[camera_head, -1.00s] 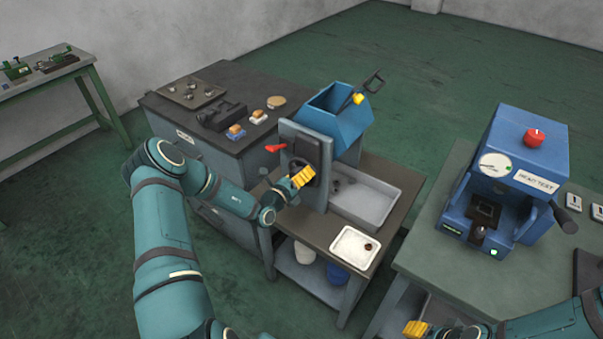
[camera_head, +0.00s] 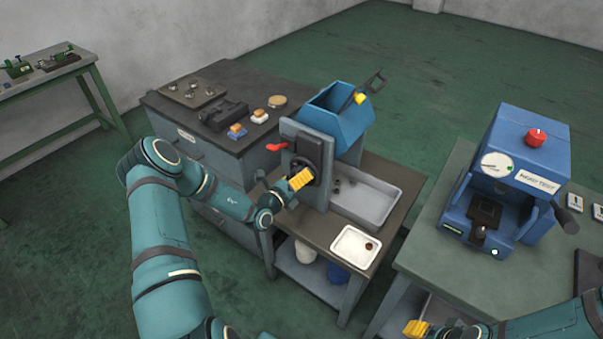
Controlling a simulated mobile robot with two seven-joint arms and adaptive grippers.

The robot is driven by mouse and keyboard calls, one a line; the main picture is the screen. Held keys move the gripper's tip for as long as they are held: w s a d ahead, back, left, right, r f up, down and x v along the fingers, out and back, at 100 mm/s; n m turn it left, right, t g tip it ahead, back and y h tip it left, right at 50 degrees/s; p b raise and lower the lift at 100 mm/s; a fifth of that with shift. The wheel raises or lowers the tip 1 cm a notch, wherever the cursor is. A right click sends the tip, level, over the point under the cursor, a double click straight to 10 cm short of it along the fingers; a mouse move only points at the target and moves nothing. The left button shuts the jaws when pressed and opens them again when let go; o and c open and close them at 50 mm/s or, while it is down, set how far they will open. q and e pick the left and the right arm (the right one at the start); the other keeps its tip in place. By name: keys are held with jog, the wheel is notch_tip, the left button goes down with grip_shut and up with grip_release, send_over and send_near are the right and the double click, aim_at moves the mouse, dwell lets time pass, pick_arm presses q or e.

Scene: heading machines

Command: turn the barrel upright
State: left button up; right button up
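The blue barrel (camera_head: 341,128) is an open, angular drum at the top of a grey machine stand. It sits tilted, its open mouth facing up and to the left. My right gripper (camera_head: 415,328) is low at the bottom edge, away from the barrel, partly cut off.
A grey tray (camera_head: 374,207) with small dark pieces lies under the barrel. A white tray (camera_head: 355,246) is on the bench front. A dark cabinet (camera_head: 228,152) stands left, and a blue head-test machine (camera_head: 512,170) stands on the right bench. A gap separates the benches.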

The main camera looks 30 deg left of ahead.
pick_arm(q)
jog(key=s+a, duration=0.1)
jog(key=s, duration=0.9)
jog(key=shift+s, duration=0.2)
jog(key=shift+f, duration=0.1)
